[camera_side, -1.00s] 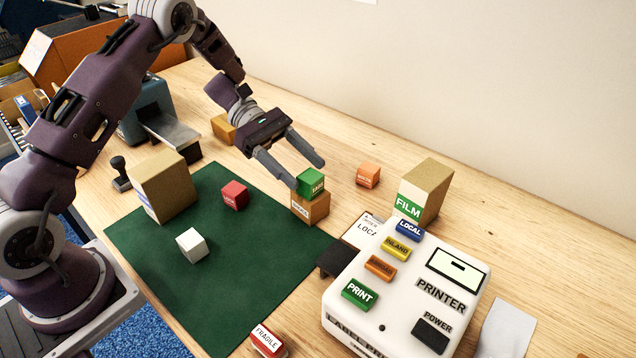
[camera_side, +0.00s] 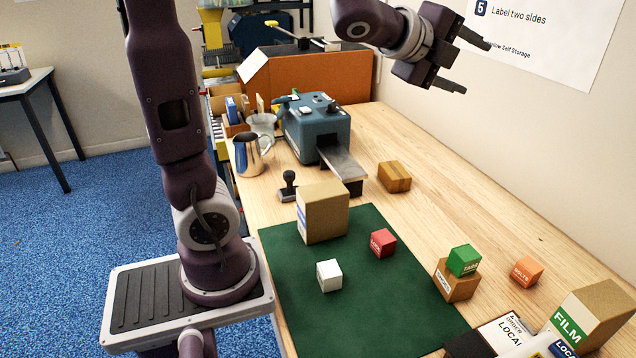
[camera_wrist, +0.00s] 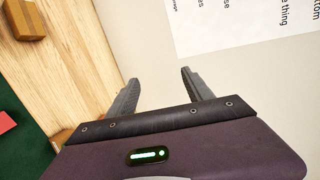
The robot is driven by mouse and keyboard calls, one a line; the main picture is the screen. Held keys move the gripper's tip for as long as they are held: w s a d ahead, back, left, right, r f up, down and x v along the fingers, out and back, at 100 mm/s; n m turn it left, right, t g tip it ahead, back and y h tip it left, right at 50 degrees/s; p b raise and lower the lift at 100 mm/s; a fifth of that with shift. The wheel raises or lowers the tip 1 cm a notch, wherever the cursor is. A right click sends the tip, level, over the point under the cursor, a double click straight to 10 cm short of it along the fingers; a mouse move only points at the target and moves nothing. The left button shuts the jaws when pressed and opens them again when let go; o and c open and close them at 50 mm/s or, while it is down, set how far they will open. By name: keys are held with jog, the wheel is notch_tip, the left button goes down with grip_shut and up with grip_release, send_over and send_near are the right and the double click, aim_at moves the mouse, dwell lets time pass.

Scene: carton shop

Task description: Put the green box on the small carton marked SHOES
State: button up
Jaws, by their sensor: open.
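The green box (camera_side: 464,260) sits on top of a small brown carton (camera_side: 456,287) at the right edge of the green mat, in the side view. It looks level and slightly turned on the carton. The carton's label is too small to read surely now, but looks like SHOES in the earlier frame. My gripper (camera_side: 476,67) is open and empty, high up near the wall and well clear of the boxes. In the wrist view my open gripper (camera_wrist: 160,76) has only wall between its fingers.
On the green mat (camera_side: 400,315) stand a white box (camera_side: 329,275), a red box (camera_side: 383,243) and a larger carton (camera_side: 323,212). An orange box (camera_side: 526,271) and the FILM carton (camera_side: 596,314) are at right. A wall poster (camera_side: 550,35) hangs near my gripper.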

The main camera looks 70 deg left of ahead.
jog(key=s+d+f+n+g, duration=0.2)
jog(key=s+f+n, duration=0.2)
jog(key=s, duration=0.5)
jog(key=s+d+f+n+g+h, duration=0.1)
jog(key=s+d+f+n+g, duration=0.2)
jog(key=s+n, duration=0.4)
jog(key=s+d+f+n+g+h, duration=0.1)
jog(key=s+d+f+n+g, duration=0.2)
jog(key=s, duration=1)
jog(key=f+n, duration=0.1)
jog(key=n, duration=0.2)
jog(key=shift+d+f+n, duration=0.15)
jog(key=shift+f+n, duration=0.15)
